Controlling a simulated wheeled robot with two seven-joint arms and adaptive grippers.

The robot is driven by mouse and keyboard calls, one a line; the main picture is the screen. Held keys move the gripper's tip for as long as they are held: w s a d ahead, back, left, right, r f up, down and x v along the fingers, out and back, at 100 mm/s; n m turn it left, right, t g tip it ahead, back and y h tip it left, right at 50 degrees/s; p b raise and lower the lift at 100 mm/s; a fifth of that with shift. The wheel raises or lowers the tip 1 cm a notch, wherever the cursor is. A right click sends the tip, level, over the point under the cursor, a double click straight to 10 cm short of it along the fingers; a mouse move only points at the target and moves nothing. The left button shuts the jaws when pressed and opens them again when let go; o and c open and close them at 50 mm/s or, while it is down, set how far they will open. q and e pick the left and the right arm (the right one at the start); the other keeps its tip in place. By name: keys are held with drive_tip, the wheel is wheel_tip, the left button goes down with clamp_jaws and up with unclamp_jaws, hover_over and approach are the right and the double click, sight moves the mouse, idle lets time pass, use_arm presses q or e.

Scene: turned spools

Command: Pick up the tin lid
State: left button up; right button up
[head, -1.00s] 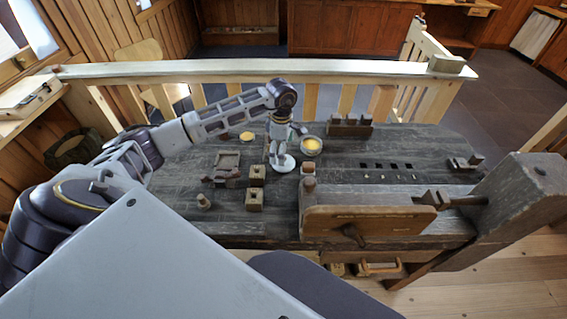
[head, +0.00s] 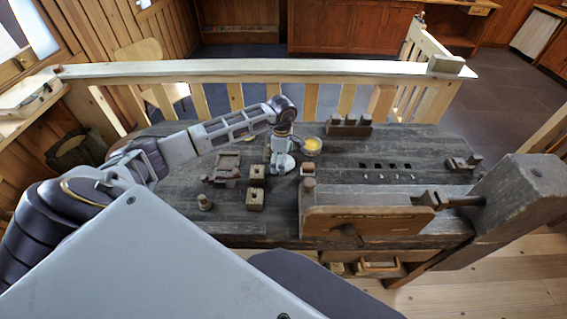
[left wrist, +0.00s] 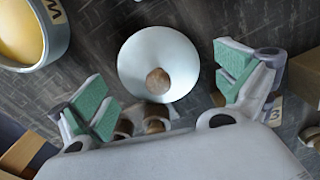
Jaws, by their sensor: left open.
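The tin lid (left wrist: 140,62) is a pale round disc with a small brown knob (left wrist: 158,81) near its middle. It lies on the dark bench top in the left wrist view. In the head view the lid (head: 287,168) shows partly under my left gripper (head: 281,158). In the left wrist view my left gripper (left wrist: 163,90) is open and empty, its green-padded fingers on either side of the lid. It appears above the lid; contact cannot be told. My right gripper is not in view.
A round container with yellow contents (head: 312,146) stands just right of the lid; it also shows in the left wrist view (left wrist: 60,38). Two wooden blocks with holes (head: 256,172) (head: 255,200) stand to the left. A wooden vise (head: 365,222) is at the front right.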

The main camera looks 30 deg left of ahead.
use_arm(q)
drive_tip(key=shift+c, duration=0.4)
drive_tip(key=c, duration=0.8)
drive_tip(key=shift+r, duration=0.1)
wheel_tip(320, 180, up, 9)
drive_tip(key=shift+f+b, duration=0.15)
drive_tip(key=shift+b, duration=0.35)
drive_tip(key=shift+r, duration=0.6)
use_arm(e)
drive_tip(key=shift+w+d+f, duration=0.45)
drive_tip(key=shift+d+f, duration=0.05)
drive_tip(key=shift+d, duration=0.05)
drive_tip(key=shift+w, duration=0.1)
